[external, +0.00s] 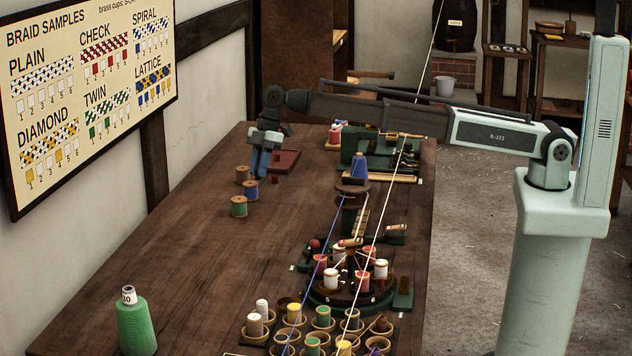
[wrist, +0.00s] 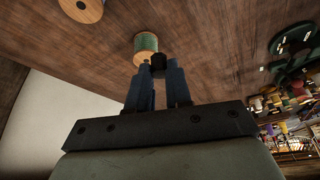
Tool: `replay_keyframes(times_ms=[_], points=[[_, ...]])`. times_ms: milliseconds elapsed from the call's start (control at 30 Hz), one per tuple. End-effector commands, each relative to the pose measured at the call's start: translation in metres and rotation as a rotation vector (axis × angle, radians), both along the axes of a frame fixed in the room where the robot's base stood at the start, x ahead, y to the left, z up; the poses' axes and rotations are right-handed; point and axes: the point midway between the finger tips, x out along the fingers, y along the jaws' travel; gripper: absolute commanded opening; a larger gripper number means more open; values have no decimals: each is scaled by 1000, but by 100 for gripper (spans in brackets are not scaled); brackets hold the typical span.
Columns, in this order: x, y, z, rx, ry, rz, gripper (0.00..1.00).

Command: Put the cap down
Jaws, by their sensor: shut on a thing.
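My gripper (external: 258,173) hangs over the far left part of the long wooden table in the external view. Its blue fingers also show in the wrist view (wrist: 158,75), closed on a small dark thing (wrist: 158,62) at their tips, which looks like the cap. The cap is too small to make out in the external view, where the fingers hide it. A green thread spool (wrist: 146,45) shows just beyond the fingertips in the wrist view. I cannot tell how high the cap is above the table.
Several spools, one of them green (external: 239,207), stand left of and nearer than my gripper. A dark red flat block (external: 285,161) lies to its right. A braiding machine (external: 350,298) and cups of spools fill the table's right side. Bare table (external: 190,255) lies at front left.

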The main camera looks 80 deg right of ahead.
Motion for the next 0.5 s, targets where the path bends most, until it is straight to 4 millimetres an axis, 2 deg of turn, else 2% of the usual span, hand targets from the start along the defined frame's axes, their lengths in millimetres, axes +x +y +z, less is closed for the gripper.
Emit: replay_keyframes(times_ms=[33,300,500], points=[[6,-25,1,0,0,-28,0],[27,-140,3,0,-2,-158,0],[36,-227,5,-2,-4,-253,0]])
